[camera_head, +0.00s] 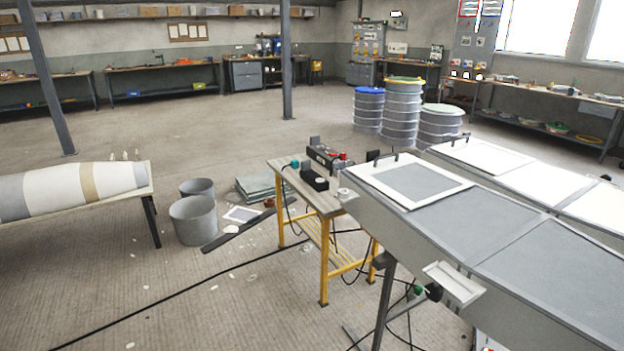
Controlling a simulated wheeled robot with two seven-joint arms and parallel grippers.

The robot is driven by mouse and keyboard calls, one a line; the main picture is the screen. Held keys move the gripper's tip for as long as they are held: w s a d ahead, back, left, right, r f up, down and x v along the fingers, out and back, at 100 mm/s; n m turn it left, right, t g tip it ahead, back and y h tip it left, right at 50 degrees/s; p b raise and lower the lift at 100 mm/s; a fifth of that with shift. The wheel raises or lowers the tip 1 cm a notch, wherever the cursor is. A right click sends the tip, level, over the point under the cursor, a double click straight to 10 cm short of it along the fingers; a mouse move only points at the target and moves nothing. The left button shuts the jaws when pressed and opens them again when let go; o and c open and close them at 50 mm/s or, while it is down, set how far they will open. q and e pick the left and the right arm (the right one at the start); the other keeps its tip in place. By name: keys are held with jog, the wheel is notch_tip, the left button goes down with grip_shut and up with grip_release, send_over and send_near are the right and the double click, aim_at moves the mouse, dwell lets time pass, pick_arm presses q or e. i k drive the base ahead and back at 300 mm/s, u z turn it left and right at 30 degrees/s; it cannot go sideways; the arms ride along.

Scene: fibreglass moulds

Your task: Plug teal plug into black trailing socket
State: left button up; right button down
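A small teal piece (295,163), which looks like the teal plug, is at the left back of a small yellow-legged bench. A black block (315,181), perhaps the trailing socket, lies on the bench top to its right, apart from it. A dark cable runs down from the bench's left side. A green piece (417,290) and a black rounded piece (433,292) are lower right, beside the grey mould; I cannot tell what they are. Neither of my grippers is in view.
The yellow-legged bench (326,207) stands left of the long grey mould (480,225). A black case (322,157) with red parts is at its back. Cables cross the floor; the front left floor is mostly open.

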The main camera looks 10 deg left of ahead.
aim_at(318, 182)
jog(key=k, duration=0.65)
jog(key=u, duration=0.55)
jog(key=i, duration=1.3)
jog(key=u, duration=0.65)
jog(key=i, duration=1.95)
jog(key=z, duration=0.2)
jog(key=i, duration=1.8)
jog(key=z, duration=0.85)
